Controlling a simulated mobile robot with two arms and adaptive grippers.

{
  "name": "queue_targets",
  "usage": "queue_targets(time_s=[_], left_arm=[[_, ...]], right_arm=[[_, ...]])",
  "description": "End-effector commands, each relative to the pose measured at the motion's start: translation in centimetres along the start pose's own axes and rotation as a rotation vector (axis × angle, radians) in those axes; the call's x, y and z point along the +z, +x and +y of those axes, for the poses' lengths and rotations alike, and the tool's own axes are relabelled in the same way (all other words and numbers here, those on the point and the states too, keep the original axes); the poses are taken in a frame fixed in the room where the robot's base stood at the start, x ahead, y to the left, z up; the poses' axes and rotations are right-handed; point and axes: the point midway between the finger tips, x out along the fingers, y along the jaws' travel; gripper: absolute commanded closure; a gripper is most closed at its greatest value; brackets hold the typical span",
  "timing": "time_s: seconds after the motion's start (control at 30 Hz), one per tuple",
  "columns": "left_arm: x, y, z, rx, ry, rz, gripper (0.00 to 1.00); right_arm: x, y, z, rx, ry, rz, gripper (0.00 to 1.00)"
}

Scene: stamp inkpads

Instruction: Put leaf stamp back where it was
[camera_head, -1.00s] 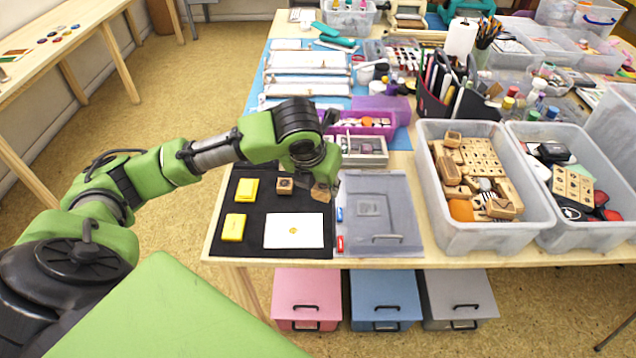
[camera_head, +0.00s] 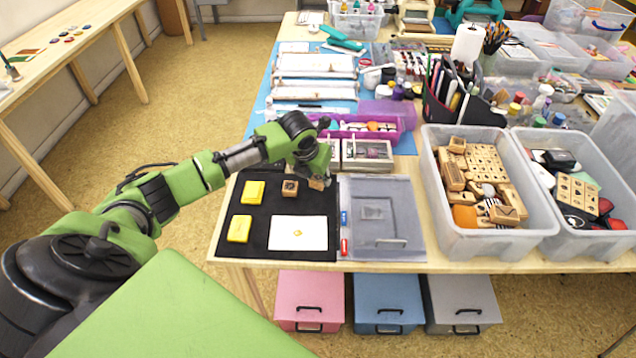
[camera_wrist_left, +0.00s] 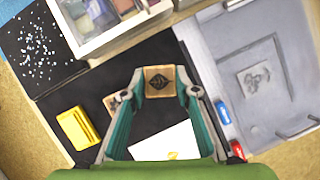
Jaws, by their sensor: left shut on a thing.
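My left gripper (camera_wrist_left: 158,88) is shut on a small wooden stamp with a dark leaf-like motif, the leaf stamp (camera_wrist_left: 159,81). In the head view the stamp (camera_head: 317,184) shows under the gripper (camera_head: 316,177), over the right back part of the black mat (camera_head: 258,212). I cannot tell whether it touches the mat. Another wooden stamp (camera_head: 290,187) stands on the mat to its left; the left finger partly hides it in the wrist view (camera_wrist_left: 113,103). A white card (camera_head: 299,232) with a small yellow mark lies in front. My right gripper is not in view.
Two yellow inkpads, one behind (camera_head: 253,192) and one in front (camera_head: 239,229), lie on the mat's left. A grey lidded case (camera_head: 390,245) is right of the mat, with blue and red clips. An open-topped box (camera_head: 367,163) stands behind; a bin of stamps (camera_head: 493,239) is farther right.

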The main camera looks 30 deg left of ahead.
Motion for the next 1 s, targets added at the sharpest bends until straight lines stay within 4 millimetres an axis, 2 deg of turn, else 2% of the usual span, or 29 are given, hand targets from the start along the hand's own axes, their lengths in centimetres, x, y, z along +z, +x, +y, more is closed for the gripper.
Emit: queue_targets(time_s=[0.1,0.17,0.53,0.57,0.6,1.0], left_arm=[[-1.1,1.9,-0.1,-0.002,-0.001,0.007,0.87],[-1.2,2.3,-0.1,-0.001,0.0,0.004,0.87],[-1.4,2.8,-0.1,0.0,0.0,0.003,0.87],[-1.4,2.7,-0.1,0.0,0.0,0.003,0.66],[-1.4,2.7,-0.1,0.0,0.0,0.002,0.56],[-1.2,2.4,-0.1,-0.001,0.001,0.001,0.55]], right_arm=[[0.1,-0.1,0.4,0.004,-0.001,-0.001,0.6],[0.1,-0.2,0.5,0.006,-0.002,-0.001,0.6],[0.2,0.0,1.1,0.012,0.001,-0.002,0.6],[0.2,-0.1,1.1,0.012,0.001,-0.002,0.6],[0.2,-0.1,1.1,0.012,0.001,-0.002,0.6],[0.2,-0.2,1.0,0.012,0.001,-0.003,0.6]])
